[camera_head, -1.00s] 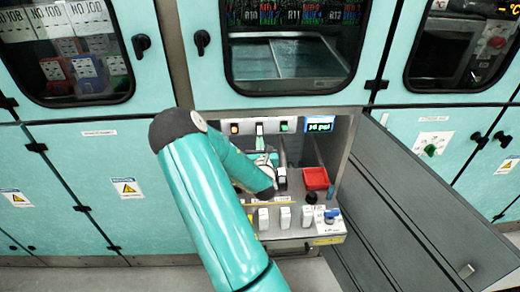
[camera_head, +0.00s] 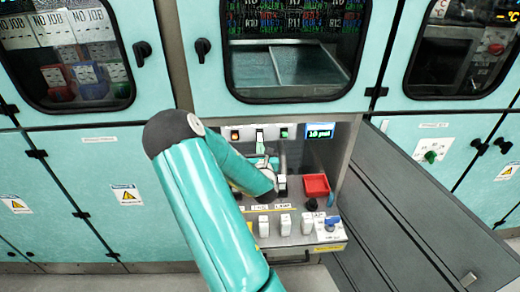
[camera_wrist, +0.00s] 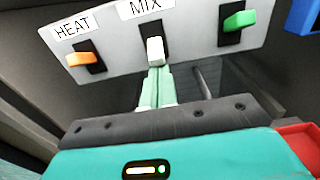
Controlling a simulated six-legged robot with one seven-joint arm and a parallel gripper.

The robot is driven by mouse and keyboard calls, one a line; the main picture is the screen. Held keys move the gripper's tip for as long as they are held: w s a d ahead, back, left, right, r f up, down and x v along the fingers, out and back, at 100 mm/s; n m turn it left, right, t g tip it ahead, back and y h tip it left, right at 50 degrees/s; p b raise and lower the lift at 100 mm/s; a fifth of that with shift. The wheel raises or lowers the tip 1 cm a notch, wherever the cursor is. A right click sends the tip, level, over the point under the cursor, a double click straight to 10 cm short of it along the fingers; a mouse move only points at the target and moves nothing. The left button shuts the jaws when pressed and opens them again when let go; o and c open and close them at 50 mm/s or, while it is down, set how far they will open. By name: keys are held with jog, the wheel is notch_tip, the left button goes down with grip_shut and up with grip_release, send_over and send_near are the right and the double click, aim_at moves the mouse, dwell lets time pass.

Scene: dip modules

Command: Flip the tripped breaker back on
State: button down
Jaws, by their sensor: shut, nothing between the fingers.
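A pale panel (camera_wrist: 195,33) carries three switches on black mounts. An orange switch (camera_wrist: 80,58) sits under the HEAT label, a white switch (camera_wrist: 155,50) under the MIX label, and a green switch (camera_wrist: 239,20) is at the right. In the head view the orange (camera_head: 235,135) and green (camera_head: 284,133) switches also show. My gripper (camera_wrist: 155,72) is shut and empty. Its pale green fingertips are right at the lower end of the white switch; I cannot tell whether they touch it. In the head view my arm hides most of the gripper.
The panel is inside an open bay with a lit display (camera_head: 320,131). A red tray (camera_head: 316,185) is at the right of the bay. White blocks (camera_head: 285,224) and a blue knob (camera_head: 332,222) line the front ledge. An open grey door (camera_head: 410,200) bounds the right side.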

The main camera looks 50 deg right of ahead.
aim_at(259, 138)
jog(key=shift+a+r+g+y, duration=0.15)
jog(key=shift+r+g+y, duration=0.15)
jog(key=shift+g+y, duration=0.1)
jog(key=shift+s+a+r+g+y, duration=0.1)
jog(key=shift+s+r+g+y, duration=0.05)
jog(key=shift+r+g+y, duration=0.55)
jog(key=shift+s+a+r+g+y, duration=0.1)
jog(key=shift+r+g+y, duration=0.25)
jog(key=shift+g+y, duration=0.5)
jog(key=shift+r, duration=0.1)
jog(key=shift+r+t, duration=0.25)
jog(key=shift+r, duration=0.55)
jog(key=shift+w, duration=0.1)
